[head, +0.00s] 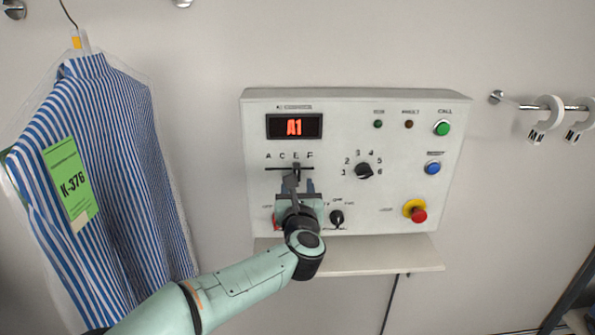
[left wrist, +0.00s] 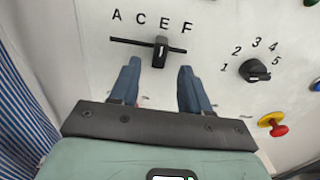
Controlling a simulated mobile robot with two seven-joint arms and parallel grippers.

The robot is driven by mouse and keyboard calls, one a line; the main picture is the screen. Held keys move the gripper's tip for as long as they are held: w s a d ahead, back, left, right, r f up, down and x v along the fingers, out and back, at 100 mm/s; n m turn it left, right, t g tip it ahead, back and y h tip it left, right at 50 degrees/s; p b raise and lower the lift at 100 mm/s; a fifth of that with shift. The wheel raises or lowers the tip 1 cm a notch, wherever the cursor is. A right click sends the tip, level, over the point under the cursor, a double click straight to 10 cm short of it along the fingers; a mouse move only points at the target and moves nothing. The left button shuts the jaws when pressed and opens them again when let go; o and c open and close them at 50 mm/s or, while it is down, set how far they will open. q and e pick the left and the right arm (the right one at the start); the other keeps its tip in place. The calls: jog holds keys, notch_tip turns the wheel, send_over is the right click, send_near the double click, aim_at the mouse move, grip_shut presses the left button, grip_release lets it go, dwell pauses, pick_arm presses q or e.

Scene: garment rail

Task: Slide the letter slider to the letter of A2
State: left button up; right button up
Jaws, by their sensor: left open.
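A white control panel (head: 385,215) on the wall carries a dark slot with the letters A, C, E and F above it. The black letter slider (left wrist: 160,52) sits under the E; in the head view the slider (head: 296,171) is partly covered by my gripper. The red display (head: 294,127) reads A1. My left gripper (left wrist: 159,67) is open and empty, with one blue-grey finger on each side of the slider's lower end, apart from it in the picture. In the head view my left gripper (head: 294,188) is just below the slot. My right gripper is not in view.
A numbered dial (head: 365,171) is right of the slot, with a small black knob (head: 337,217) below. A red button on a yellow ring (head: 415,211) is at lower right. A shelf (head: 375,259) juts out below. A bagged striped shirt (head: 125,165) hangs at left.

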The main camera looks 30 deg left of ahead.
aim_at(297, 174)
pick_arm(q)
jog(key=p+x, duration=0.2)
jog(key=x, duration=0.4)
jog(key=shift+w, duration=0.25)
jog(key=shift+c, duration=0.3)
